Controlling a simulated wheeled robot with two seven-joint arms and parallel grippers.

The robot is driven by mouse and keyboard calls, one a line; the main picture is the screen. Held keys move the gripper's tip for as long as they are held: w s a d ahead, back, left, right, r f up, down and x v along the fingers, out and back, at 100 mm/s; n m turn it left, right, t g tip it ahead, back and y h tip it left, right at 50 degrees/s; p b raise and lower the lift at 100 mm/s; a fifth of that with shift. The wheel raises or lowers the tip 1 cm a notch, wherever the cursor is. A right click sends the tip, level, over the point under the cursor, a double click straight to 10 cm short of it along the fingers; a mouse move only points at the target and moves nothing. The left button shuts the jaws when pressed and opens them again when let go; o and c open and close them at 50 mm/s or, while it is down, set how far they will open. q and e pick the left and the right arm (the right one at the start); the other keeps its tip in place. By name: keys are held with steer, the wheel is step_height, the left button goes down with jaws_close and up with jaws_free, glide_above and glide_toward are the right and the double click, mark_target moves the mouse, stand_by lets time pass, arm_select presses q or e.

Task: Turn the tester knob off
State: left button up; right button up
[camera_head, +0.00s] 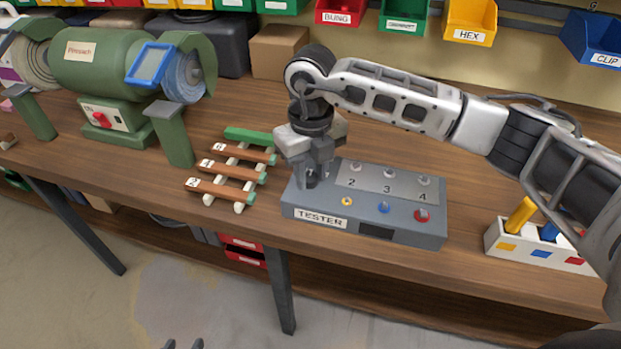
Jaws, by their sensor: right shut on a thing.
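The grey tester box (300,212) sits on the workbench, labelled TESTER on its front. My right gripper (310,182) points down at the left end of its top and is shut there on a small part. That part is mostly hidden by the fingers; it appears to be the tester knob. A yellow round control (347,202), a blue one (384,208) and a red one (421,215) stand along the front of the top. Behind them is a plate (365,182) with small fittings numbered 2, 3 and 4. My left gripper (184,344) shows only its fingertips at the bottom edge, apart and empty.
A wooden rack (238,174) with numbered bars lies left of the tester. A green bench grinder (120,70) stands further left. A white holder (535,245) with coloured handles is at the right. Labelled bins hang along the back. The bench between tester and holder is clear.

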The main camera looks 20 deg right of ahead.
steer(key=n+b, duration=0.2)
steer(key=n, duration=0.1)
steer(key=shift+w+n+b, duration=0.1)
steer(key=shift+n+b, duration=0.25)
steer(key=shift+n, duration=0.05)
steer(key=shift+d+n, duration=0.1)
steer(key=shift+n, duration=0.4)
arm_select(q)
steer(key=shift+w+d+f+n+t+h+b, duration=0.3)
steer(key=shift+d+f+b, duration=0.05)
steer(key=shift+d+f, duration=0.15)
arm_select(e)
steer(key=shift+r+n, duration=0.1)
steer(key=shift+n, duration=0.2)
arm_select(q)
steer(key=shift+r, duration=0.1)
steer(key=shift+a, duration=0.1)
arm_select(e)
steer(key=o, duration=1)
